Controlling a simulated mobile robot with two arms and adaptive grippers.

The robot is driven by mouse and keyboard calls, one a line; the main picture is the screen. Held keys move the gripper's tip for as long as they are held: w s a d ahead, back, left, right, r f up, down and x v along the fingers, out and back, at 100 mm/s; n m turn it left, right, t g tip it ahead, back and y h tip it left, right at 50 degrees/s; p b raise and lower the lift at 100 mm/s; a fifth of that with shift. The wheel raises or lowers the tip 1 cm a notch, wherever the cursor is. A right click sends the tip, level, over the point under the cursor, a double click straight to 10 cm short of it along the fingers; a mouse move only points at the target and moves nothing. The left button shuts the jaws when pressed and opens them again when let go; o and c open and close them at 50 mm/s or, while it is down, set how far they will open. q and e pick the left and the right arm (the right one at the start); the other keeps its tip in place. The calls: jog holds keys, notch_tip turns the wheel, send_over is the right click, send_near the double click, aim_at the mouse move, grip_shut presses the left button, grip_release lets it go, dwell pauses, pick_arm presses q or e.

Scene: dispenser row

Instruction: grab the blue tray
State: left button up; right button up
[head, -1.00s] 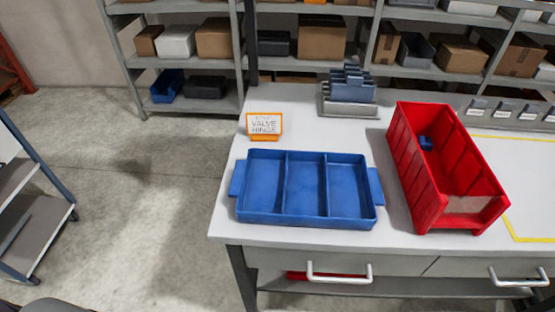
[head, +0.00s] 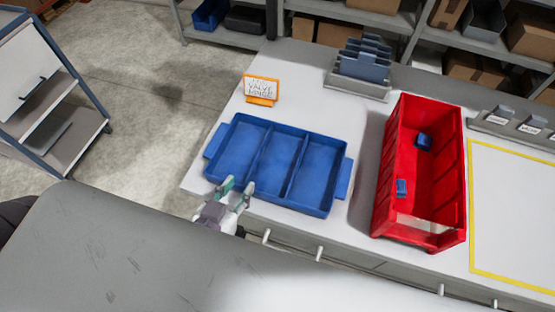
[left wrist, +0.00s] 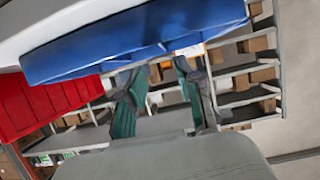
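The blue tray (head: 278,124) lies flat on the white worktop. It has three empty compartments and a tab handle at each end. My left gripper (head: 238,187) is at the tray's front edge, towards its left end. Its two teal fingers are spread with nothing between them. In the left wrist view the tray (left wrist: 140,40) fills the top, just above the open fingertips (left wrist: 160,72). I cannot tell whether the fingers touch the tray. My right gripper is not in view.
A red bin (head: 438,190) with small blue parts stands right of the tray. An orange-framed sign (head: 261,89) and a grey rack holding blue-grey pieces (head: 362,65) are behind it. A yellow outline (head: 474,210) marks free worktop at right. Drawer handles (head: 318,254) are at the front.

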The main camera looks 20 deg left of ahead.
pick_arm(q)
jog(key=p, duration=0.1)
send_near(257, 158)
jog(key=x, duration=0.2)
jog(key=shift+w+d, duration=0.2)
jog(key=shift+w, duration=0.15)
jog(key=shift+w+f, duration=0.2)
jog(key=shift+w, duration=0.2)
jog(key=x, duration=0.1)
jog(key=p+x, duration=0.1)
jog(key=x, duration=0.1)
jog(key=p+x, duration=0.1)
jog(key=shift+w+a+f, duration=0.1)
jog(key=shift+w+a, duration=0.1)
jog(key=shift+a, duration=0.05)
jog(key=shift+w+f, duration=0.2)
jog(key=shift+w, duration=0.1)
jog(key=shift+s, duration=0.15)
jog(key=shift+c, duration=0.5)
jog(key=c, duration=0.5)
grip_shut()
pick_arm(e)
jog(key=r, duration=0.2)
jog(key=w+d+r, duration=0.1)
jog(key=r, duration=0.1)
